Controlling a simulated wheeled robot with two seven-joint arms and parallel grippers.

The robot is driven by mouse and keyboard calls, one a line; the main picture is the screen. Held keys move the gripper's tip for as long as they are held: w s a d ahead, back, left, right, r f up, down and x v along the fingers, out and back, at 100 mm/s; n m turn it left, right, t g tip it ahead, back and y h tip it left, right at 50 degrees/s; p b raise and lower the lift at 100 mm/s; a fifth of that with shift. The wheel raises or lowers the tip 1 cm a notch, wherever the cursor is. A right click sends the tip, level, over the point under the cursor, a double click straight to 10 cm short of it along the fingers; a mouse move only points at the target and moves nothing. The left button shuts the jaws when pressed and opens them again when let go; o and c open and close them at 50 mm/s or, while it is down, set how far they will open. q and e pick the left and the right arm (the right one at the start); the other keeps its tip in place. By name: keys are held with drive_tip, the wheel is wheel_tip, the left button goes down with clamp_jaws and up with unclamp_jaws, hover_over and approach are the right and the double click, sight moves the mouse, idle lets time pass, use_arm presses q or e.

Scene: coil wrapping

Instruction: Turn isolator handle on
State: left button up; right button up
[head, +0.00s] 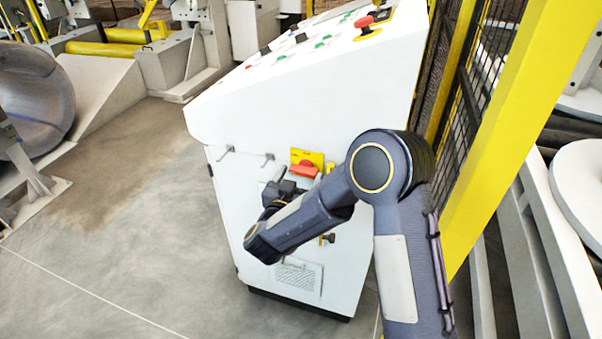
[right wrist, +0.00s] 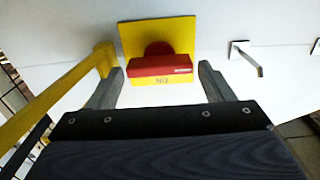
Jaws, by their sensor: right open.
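The isolator handle (head: 304,170) is a red bar on a yellow plate (head: 314,157), on the front of the white control cabinet. In the right wrist view the red handle (right wrist: 160,66) lies crosswise, with an upside-down "ON" label just below it on the yellow plate (right wrist: 128,37). My right gripper (right wrist: 161,73) is open, with one grey finger on either side of the handle and small gaps to its ends. In the head view my right arm hides part of the cabinet below the handle. My left gripper is not in view.
The white cabinet (head: 290,100) has a sloping top with buttons and a red emergency stop (head: 364,22). A yellow post and mesh fence (head: 520,130) stand close on the right.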

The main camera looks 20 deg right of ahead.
drive_tip(key=shift+x, duration=0.8)
drive_tip(key=c, duration=0.7)
drive_tip(key=shift+f+m+b, duration=0.15)
drive_tip(key=shift+m+b, duration=0.35)
drive_tip(key=shift+b, duration=0.3)
drive_tip(key=shift+s+d+f+m+b, duration=0.1)
drive_tip(key=shift+m+b, duration=4.15)
drive_tip(key=shift+b, duration=0.85)
drive_tip(key=shift+f+m+b, duration=0.1)
drive_tip(key=shift+m+b, duration=4.15)
drive_tip(key=shift+b, duration=0.8)
drive_tip(key=shift+r, duration=0.1)
